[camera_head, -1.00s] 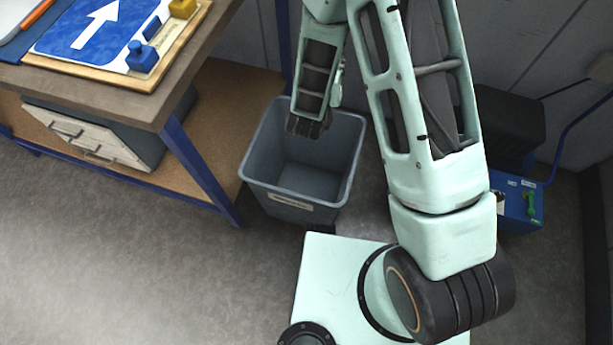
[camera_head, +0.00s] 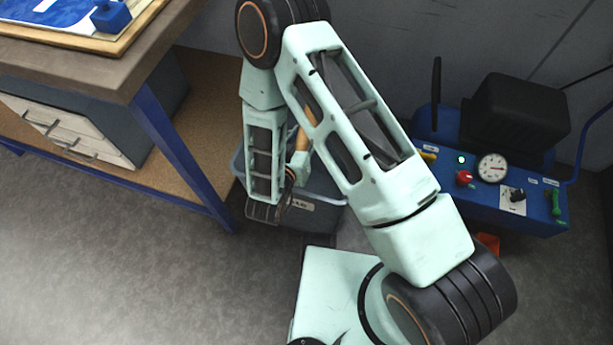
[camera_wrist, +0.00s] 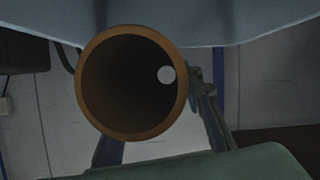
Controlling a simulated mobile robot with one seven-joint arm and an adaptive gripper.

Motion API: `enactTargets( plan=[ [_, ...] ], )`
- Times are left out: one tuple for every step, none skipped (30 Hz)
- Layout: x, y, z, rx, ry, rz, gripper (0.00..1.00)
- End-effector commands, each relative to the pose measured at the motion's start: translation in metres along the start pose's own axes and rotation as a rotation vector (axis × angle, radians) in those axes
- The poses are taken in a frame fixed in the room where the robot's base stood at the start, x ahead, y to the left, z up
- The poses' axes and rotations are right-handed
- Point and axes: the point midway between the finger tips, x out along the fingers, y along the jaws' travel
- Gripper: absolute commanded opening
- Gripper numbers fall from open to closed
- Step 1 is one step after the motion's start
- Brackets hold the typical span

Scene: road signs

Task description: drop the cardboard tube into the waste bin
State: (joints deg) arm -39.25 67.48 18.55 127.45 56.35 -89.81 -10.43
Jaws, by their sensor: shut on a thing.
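The brown cardboard tube (camera_wrist: 130,82) faces the wrist view with its round open end, and a small bright spot shows at its far end. My gripper (camera_wrist: 160,112) is shut on it, with one finger on each side. In the head view a short brown piece of the tube (camera_head: 303,118) shows between my arm links, above my gripper (camera_head: 299,155), which is mostly hidden. The grey waste bin (camera_head: 312,217) stands on the floor behind my arm. My arm covers most of its opening, so whether the tube is over it cannot be told.
A workbench (camera_head: 110,72) with a blue leg and a lower shelf stands at the left, close to the bin. A blue machine (camera_head: 465,185) with a gauge and knobs stands at the right by the wall. The floor (camera_head: 110,255) at the lower left is clear.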

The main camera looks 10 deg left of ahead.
Motion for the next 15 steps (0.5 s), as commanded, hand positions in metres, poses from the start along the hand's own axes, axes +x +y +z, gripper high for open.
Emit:
enactTargets(
  plan=[
    [0.003,-0.001,0.005,0.0,0.0,0.0,0.07],
    [0.004,-0.002,0.008,0.0,0.0,0.0,0.07],
    [0.005,-0.003,0.012,0.0,0.0,0.0,0.07],
    [0.006,-0.003,0.015,0.0,0.0,0.0,0.07],
    [0.008,-0.004,0.019,0.0,0.0,0.0,0.07],
    [0.01,-0.005,0.023,0.0,0.0,0.0,0.07],
    [0.011,-0.006,0.027,0.0,-0.001,0.0,0.07],
    [0.013,-0.007,0.03,0.0,-0.001,0.0,0.07],
    [0.015,-0.008,0.035,0.0,-0.001,0.0,0.07],
    [0.016,-0.008,0.038,0.001,-0.001,0.0,0.07],
    [0.017,-0.009,0.041,0.001,0.0,0.0,0.07],
    [0.019,-0.01,0.044,0.001,0.0,0.0,0.07],
    [0.02,-0.01,0.046,0.001,0.0,0.0,0.07],
    [0.02,-0.01,0.048,0.001,0.0,0.0,0.07],
    [0.021,-0.011,0.049,0.001,0.0,0.001,0.07]
  ],
)
